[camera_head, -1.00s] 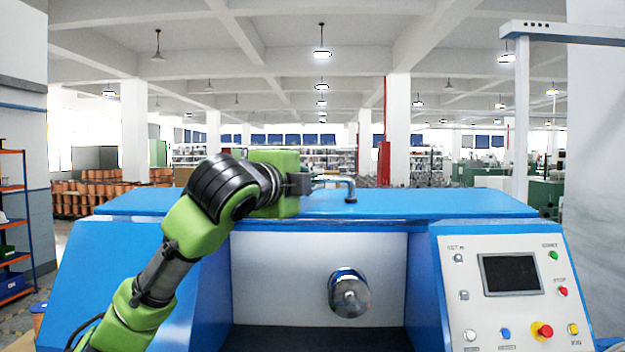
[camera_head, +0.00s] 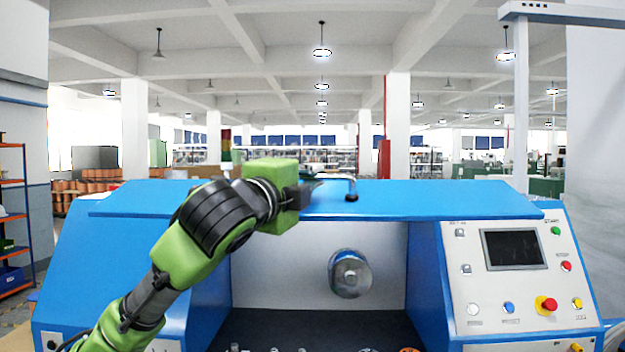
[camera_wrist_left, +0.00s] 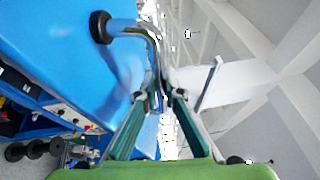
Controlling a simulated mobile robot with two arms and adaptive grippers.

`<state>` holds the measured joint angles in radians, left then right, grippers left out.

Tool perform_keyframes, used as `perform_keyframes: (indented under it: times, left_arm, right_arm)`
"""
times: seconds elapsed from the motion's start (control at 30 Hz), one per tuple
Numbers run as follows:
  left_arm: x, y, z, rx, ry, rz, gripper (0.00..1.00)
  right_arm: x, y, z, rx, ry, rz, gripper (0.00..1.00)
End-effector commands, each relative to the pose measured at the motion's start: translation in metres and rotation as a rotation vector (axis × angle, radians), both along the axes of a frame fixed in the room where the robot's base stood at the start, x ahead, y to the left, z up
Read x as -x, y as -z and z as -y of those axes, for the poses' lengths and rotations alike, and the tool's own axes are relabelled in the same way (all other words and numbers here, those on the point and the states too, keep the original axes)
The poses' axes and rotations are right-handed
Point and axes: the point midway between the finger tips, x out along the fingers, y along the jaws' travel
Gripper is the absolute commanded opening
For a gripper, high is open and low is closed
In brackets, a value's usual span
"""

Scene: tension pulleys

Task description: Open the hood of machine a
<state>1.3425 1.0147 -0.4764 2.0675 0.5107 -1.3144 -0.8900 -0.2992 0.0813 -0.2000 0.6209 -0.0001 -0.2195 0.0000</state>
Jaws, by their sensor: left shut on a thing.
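The blue hood (camera_head: 430,200) of the machine spans the top of its body. Its front edge hangs over the front opening, and its exact angle is hard to tell. A bent metal handle (camera_head: 352,184) with a dark foot stands on it. My left gripper (camera_head: 312,189) reaches in from the left, above the hood, and is shut on the handle. In the left wrist view, the fingers (camera_wrist_left: 162,90) close around the far end of the bent bar (camera_wrist_left: 133,26), and the dark foot sits on the blue surface. My right gripper is not in view.
A control panel (camera_head: 510,275) with a screen and coloured buttons slopes at the right. A metal spool (camera_head: 349,273) shows on the light back wall inside the opening, above a dark floor (camera_head: 315,330). An orange shelf (camera_head: 14,215) stands at the far left.

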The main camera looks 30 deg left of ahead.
Motion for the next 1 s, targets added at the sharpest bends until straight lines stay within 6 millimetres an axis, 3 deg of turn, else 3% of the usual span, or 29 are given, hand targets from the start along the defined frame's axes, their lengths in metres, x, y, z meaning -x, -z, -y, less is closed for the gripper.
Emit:
perform_keyframes:
  times: [0.03, 0.4, 0.87, 0.97, 1.0]
  left_arm:
    - [0.000, 0.017, 0.000, -0.007, -0.002, 0.005, 0.00]
    - [0.007, 0.059, 0.004, -0.046, -0.003, 0.071, 0.00]
    - [0.009, 0.062, 0.006, -0.056, 0.002, 0.087, 0.00]
    - [0.009, 0.062, 0.006, -0.056, 0.003, 0.087, 0.26]
    - [0.009, 0.061, 0.006, -0.056, 0.003, 0.087, 0.26]
  right_arm:
    - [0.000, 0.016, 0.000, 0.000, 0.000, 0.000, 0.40]
    - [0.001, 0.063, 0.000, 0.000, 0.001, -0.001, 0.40]
    - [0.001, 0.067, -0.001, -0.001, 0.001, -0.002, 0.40]
    - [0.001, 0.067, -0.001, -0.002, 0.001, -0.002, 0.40]
    - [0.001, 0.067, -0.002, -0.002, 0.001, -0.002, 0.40]
